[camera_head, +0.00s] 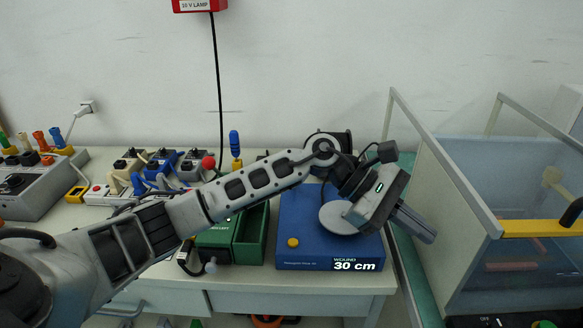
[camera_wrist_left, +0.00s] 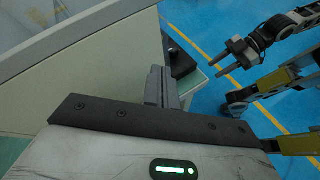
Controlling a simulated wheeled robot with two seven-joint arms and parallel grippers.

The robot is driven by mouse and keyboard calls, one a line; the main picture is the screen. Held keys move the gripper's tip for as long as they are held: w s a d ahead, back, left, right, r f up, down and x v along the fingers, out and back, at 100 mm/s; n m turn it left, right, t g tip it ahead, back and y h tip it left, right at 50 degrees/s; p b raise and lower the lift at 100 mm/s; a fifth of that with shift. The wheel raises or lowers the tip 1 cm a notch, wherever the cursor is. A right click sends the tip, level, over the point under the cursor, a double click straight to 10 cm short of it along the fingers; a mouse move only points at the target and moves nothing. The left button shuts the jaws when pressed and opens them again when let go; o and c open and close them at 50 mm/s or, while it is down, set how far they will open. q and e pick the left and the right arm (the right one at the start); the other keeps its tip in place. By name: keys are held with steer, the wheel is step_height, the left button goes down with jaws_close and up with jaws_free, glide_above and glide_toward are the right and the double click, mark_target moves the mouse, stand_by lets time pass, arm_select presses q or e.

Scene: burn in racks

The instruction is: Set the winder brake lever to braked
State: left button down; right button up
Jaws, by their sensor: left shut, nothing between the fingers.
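The winder is a blue box (camera_head: 305,232) on the bench, with a display reading "WOUND 30 cm" (camera_head: 355,266) and a yellow knob (camera_head: 293,242). A pale disc (camera_head: 342,219) shows at its top, partly behind my left gripper. I cannot make out the brake lever; my arm and gripper cover part of the winder. My left gripper (camera_head: 428,234) is shut and empty, above the winder's right side, pointing down to the right. Its closed fingers show in the left wrist view (camera_wrist_left: 161,88). My right gripper (camera_wrist_left: 218,66) shows there with its fingers apart, away from the bench.
A clear-walled enclosure (camera_head: 440,180) with a yellow bar (camera_head: 540,228) stands close right of my left gripper. A green tray (camera_head: 251,235) sits left of the winder. Several small devices and plugs line the back left. A red lamp box (camera_head: 199,5) hangs above.

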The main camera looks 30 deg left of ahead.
arm_select(q)
steer(key=w+a+r+m+t+y+b, duration=0.1)
steer(key=w+a+m+y, duration=0.25)
steer(key=a, duration=0.35)
steer(key=w+a+r+m+t+y, duration=0.1)
steer(key=w+a+m+y, duration=0.1)
steer(key=a+y, duration=0.3)
steer(key=a+r+y, duration=0.3)
steer(key=a+r, duration=0.1)
steer(key=a, duration=0.4)
steer(key=a+r+m+y+b, duration=0.1)
steer(key=a+r+y, duration=0.2)
steer(key=a, duration=0.6)
steer(key=shift+w+a+r+t, duration=0.2)
steer(key=shift+w+r+t, duration=0.25)
steer(key=shift+r, duration=0.45)
arm_select(e)
steer(key=shift+w+a+f, duration=0.25)
steer(key=shift+a+f, duration=0.05)
arm_select(q)
steer(key=shift+f, duration=0.1)
step_height(320, 180, down, 12)
steer(key=shift+w+d+r, duration=0.25)
steer(key=shift+w+d, duration=0.15)
steer(key=shift+d, duration=0.05)
arm_select(e)
steer(key=shift+s+d, duration=0.1)
